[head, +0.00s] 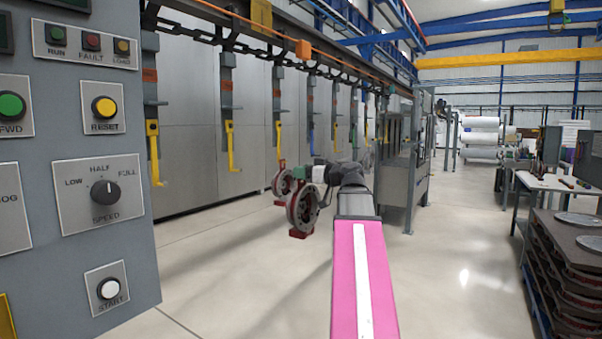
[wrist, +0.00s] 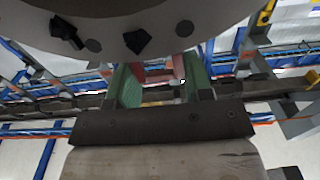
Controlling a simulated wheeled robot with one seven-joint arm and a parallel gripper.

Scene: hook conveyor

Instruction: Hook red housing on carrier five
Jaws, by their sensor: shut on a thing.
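The red housing (head: 302,210) shows in the head view as a dark-centred round flange with a red rim and a red foot. A second red-rimmed round part (head: 283,183) shows just behind and left of it; I cannot tell if both belong to one piece. My gripper (head: 300,173), with green finger pads, is at the top of the housing, shut on it. In the wrist view, reddish material sits between the green fingers (wrist: 161,79). A yellow carrier hook (head: 278,140) hangs just above the rear round part; contact cannot be told. No carrier numbers are readable.
Several carriers hang in a row from the overhead chain (head: 240,48), including near yellow hooks (head: 153,155) and (head: 230,150). A grey control panel (head: 90,150) blocks the left. Stacked dark trays (head: 565,270) stand at the right. The floor (head: 460,270) between is clear.

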